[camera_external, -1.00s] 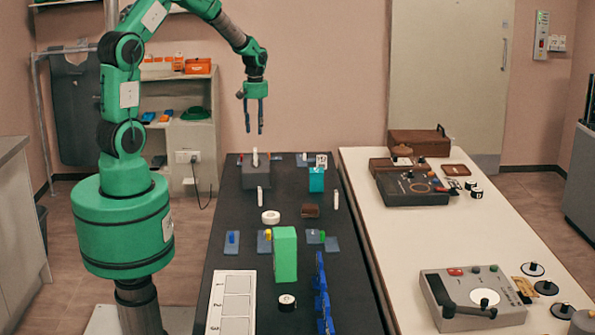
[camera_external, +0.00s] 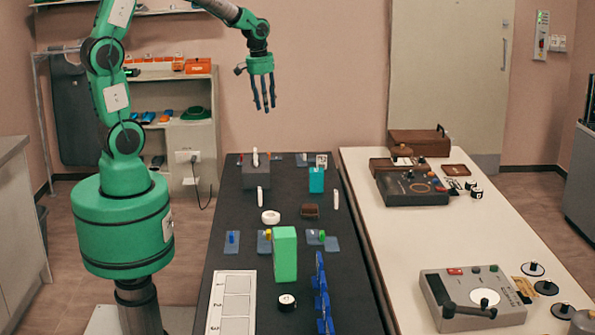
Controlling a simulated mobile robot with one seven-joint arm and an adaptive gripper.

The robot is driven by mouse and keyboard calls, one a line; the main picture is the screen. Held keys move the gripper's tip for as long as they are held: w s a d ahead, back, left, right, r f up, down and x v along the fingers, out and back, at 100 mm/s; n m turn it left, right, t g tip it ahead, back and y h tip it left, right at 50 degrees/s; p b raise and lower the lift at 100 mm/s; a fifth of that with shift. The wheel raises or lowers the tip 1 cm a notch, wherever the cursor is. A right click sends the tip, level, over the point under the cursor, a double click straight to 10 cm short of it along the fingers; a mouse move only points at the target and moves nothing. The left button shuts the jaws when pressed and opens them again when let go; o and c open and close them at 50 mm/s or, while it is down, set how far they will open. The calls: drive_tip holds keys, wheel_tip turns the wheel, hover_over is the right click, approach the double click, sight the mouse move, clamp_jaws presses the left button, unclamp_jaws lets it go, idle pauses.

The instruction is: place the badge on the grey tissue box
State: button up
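The grey tissue box (camera_external: 263,176) stands toward the far end of the dark table, with a white tissue sticking up from its top. A small white card with dark marks (camera_external: 321,159) is to its right, behind a teal box (camera_external: 316,180); it may be the badge, but it is too small to be sure. My gripper (camera_external: 266,107) is high above the far end of the table, well above the grey box. Its fingers point down and are spread apart, with nothing between them.
A tall green block (camera_external: 285,254), blue upright pieces (camera_external: 321,290), a white roll (camera_external: 270,217) and a brown block (camera_external: 310,211) stand on the dark table. The pale table (camera_external: 420,237) on the right bears devices.

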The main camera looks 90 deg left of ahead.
drive_tip(key=s+d+r+m+t, duration=0.1)
drive_tip(key=s+d+r+m, duration=0.1)
drive_tip(key=d+r, duration=0.35)
drive_tip(key=s+d+r+m+t, duration=0.1)
drive_tip(key=s+d+r+m, duration=0.1)
drive_tip(key=d, duration=0.6)
drive_tip(key=s+d+r+m, duration=0.1)
drive_tip(key=d+r+m, duration=0.2)
drive_tip(key=d, duration=0.3)
drive_tip(key=s+d+r+m+t+h, duration=0.1)
drive_tip(key=s+d+m, duration=0.4)
drive_tip(key=s+d, duration=0.6)
drive_tip(key=shift+s+d+r+m+t, duration=0.35)
drive_tip(key=shift+d+r+m+t, duration=0.05)
drive_tip(key=shift+d+r+t, duration=0.35)
